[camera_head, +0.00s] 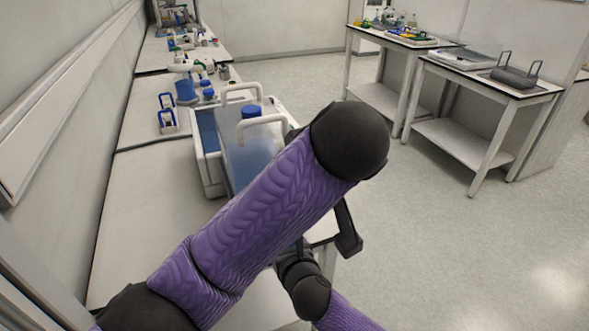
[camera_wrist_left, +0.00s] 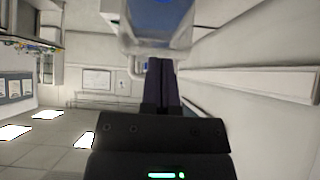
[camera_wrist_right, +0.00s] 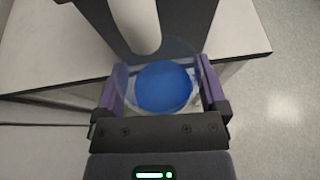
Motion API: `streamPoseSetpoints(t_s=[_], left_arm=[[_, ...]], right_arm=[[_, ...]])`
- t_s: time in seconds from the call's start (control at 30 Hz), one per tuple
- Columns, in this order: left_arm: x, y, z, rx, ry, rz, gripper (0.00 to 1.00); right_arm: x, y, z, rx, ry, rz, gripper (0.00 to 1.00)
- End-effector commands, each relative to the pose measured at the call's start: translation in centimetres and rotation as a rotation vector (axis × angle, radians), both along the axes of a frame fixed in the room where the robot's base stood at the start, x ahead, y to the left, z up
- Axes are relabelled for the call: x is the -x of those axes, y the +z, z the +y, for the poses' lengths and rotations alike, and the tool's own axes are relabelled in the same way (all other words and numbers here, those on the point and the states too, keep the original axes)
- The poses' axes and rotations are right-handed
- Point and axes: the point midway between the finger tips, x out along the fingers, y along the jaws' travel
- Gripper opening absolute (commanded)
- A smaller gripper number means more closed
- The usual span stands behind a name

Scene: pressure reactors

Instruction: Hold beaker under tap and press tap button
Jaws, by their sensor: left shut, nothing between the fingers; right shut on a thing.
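A translucent tank (camera_head: 248,165) with a blue cap and white handles stands at the table edge, largely covered by my purple left arm. Its tap and button are not clear in the head view. My left gripper (camera_wrist_left: 162,64) is shut and empty, its fingertips just below a clear vessel with blue contents (camera_wrist_left: 157,28) in the left wrist view. My right gripper (camera_wrist_right: 163,85) is shut around a clear beaker (camera_wrist_right: 125,72), with a round blue area inside. A pale rounded piece, possibly the tap spout (camera_wrist_right: 136,22), overlaps the beaker's rim. The head view hides the beaker.
A white tray (camera_head: 212,182) sits beside the tank. Blue-handled items (camera_head: 167,118) and small bottles stand farther along the left bench, against the wall.

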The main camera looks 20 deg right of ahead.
Motion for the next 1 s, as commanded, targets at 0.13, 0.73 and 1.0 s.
streamPoseSetpoints(t_s=[0.13,0.73,1.0], left_arm=[[0.0,0.1,0.0,0.0,0.0,-0.001,0.0],[0.1,3.0,0.0,0.0,-0.001,-0.01,0.0],[0.2,3.8,0.0,0.0,-0.001,-0.013,0.0]], right_arm=[[0.1,0.1,0.0,0.0,0.0,0.0,0.3],[5.1,0.2,-0.2,0.0,0.0,0.0,0.3],[7.3,0.1,-0.2,0.001,0.0,0.0,0.3]])
